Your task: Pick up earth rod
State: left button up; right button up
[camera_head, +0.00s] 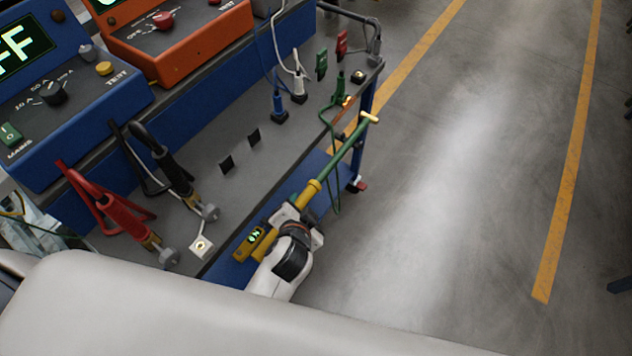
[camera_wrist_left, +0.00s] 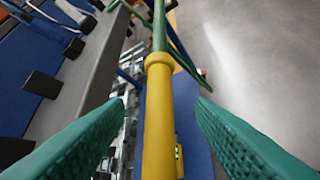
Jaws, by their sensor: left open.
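The earth rod (camera_head: 338,158) is a long rod with a green shaft, a yellow handle and a small yellow crosspiece at its far end. It lies slanted along the right edge of the equipment cart. In the left wrist view its yellow handle (camera_wrist_left: 158,120) with a collar runs between my two teal fingers, with gaps on both sides. My left gripper (camera_head: 300,222) is open around the handle; it also shows in the left wrist view (camera_wrist_left: 160,101). The wrist hides part of the handle in the head view. My right gripper is not in view.
The cart's grey top (camera_head: 243,178) holds a red clamp (camera_head: 118,212), a black clamp (camera_head: 165,165) and several plugs. An orange test unit (camera_head: 180,45) and a blue one (camera_head: 70,95) stand behind. A green cable (camera_head: 334,150) hangs near the rod. Open floor (camera_head: 470,180) lies right.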

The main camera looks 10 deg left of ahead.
aim_at(304, 201)
pick_arm(q)
jog(key=x, duration=0.4)
jog(key=shift+w+a+f, duration=0.1)
jog(key=shift+w+f, duration=0.1)
jog(key=shift+w, duration=0.05)
jog(key=shift+r, duration=0.1)
grip_shut()
